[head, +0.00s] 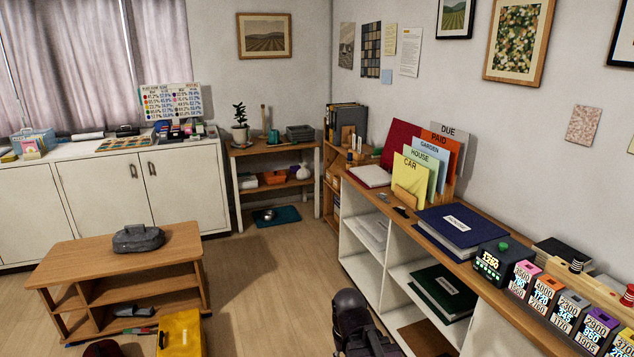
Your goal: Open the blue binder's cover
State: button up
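The blue binder (462,225) lies flat and closed on top of the long wooden-topped shelf unit (405,217), at right of centre. A white label with dark writing is on its cover. A dark mechanical part of mine (355,322) shows at the bottom edge, in front of the shelf unit and below and left of the binder. It is apart from the binder. I cannot make out fingertips on it or anything held.
Behind the binder, a file holder (408,198) holds coloured cards, and a red binder (400,142) stands open. A black device with a green button (493,262) sits close right, before several labelled boxes. A green binder (443,290) lies on the shelf below. A wooden bench (88,252) stands left.

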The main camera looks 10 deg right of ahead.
aim_at(465, 228)
jog(key=z, duration=0.65)
jog(key=i, duration=0.95)
jog(key=z, duration=0.45)
